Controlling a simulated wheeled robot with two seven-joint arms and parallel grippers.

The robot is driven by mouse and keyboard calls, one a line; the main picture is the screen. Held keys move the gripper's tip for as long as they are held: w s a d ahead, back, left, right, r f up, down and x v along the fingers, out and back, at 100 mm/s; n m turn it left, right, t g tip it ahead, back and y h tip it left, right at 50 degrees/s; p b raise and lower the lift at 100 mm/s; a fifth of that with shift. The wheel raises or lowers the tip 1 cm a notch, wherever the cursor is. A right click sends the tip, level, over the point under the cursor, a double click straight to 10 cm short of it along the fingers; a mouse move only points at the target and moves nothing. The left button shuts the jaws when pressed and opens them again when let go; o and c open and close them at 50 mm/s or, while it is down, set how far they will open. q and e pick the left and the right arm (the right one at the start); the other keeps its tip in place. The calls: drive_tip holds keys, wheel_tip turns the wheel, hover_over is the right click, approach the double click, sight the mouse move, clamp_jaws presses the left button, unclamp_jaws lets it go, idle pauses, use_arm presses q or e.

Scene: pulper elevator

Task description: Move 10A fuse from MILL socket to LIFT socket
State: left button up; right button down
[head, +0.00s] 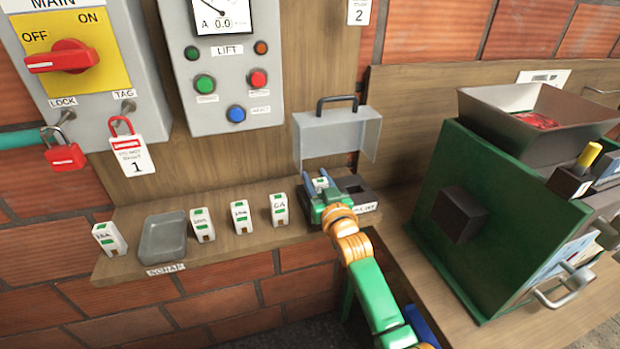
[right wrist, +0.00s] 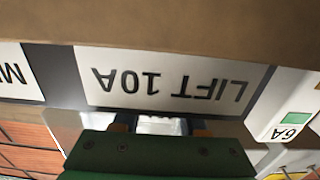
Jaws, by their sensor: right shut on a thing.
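My right gripper (head: 326,190) is at the left part of a dark fuse block (head: 372,195) on the wooden shelf. It is shut on a white fuse (head: 320,183), which also shows between the fingers in the right wrist view (right wrist: 160,125). The label reading LIFT 10A (right wrist: 168,80) lies directly in front of the fingers, upside down in that view. The fuse is at the LIFT position; whether it is seated or just above the socket, I cannot tell. The block's right socket (head: 351,185) looks dark and empty. My left gripper is not in view.
The block's grey hinged cover (head: 334,138) stands open behind. Several white fuses, including a 6A one (head: 279,209), stand left along the shelf around a grey scrap tray (head: 162,240). A green machine (head: 500,200) stands right. A locked-out switch box (head: 90,70) is upper left.

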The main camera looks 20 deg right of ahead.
drive_tip(key=shift+f, duration=0.15)
drive_tip(key=shift+c, duration=1.8)
unclamp_jaws()
drive_tip(key=shift+s, duration=0.1)
drive_tip(key=s, duration=0.7)
